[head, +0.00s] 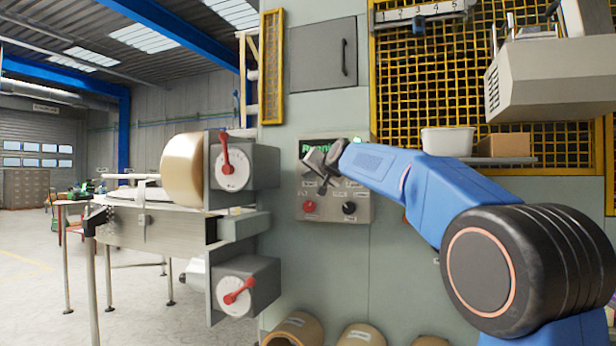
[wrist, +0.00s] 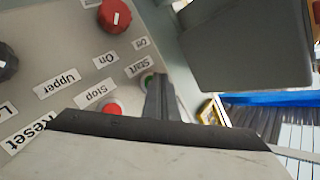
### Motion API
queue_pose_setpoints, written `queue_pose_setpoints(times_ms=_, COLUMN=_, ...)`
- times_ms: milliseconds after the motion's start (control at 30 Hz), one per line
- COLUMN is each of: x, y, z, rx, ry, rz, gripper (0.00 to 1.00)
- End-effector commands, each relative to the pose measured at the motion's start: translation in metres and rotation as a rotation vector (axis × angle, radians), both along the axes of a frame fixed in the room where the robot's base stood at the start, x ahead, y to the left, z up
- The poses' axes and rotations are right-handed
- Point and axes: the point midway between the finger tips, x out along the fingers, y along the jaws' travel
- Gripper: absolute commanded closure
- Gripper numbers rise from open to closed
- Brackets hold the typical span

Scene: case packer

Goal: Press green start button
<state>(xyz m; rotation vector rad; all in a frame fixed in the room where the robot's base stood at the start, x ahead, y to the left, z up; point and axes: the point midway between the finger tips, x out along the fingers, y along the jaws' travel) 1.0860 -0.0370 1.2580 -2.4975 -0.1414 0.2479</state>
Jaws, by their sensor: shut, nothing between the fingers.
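In the head view my gripper (head: 316,160) is in front of the upper left of the grey control panel (head: 331,213) and hides the start button there. A red stop button (wrist: 113,108) sits close by, next to the label "Stop".
The panel also has a red knob (head: 309,207) and a black knob (head: 349,208). Its display (head: 322,148) shows green lettering, partly hidden. Left of the panel are grey boxes with red levers (head: 226,152). A white bin (head: 447,141) stands on a shelf at right.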

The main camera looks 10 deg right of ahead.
Motion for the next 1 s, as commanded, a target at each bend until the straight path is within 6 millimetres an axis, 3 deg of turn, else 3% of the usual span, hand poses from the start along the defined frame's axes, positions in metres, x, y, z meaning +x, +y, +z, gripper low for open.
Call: queue_pose_setpoints(times_ms=1000, x=-0.021, y=0.015, z=0.000, rx=0.001, ry=0.000, rz=0.001, gripper=1.00)
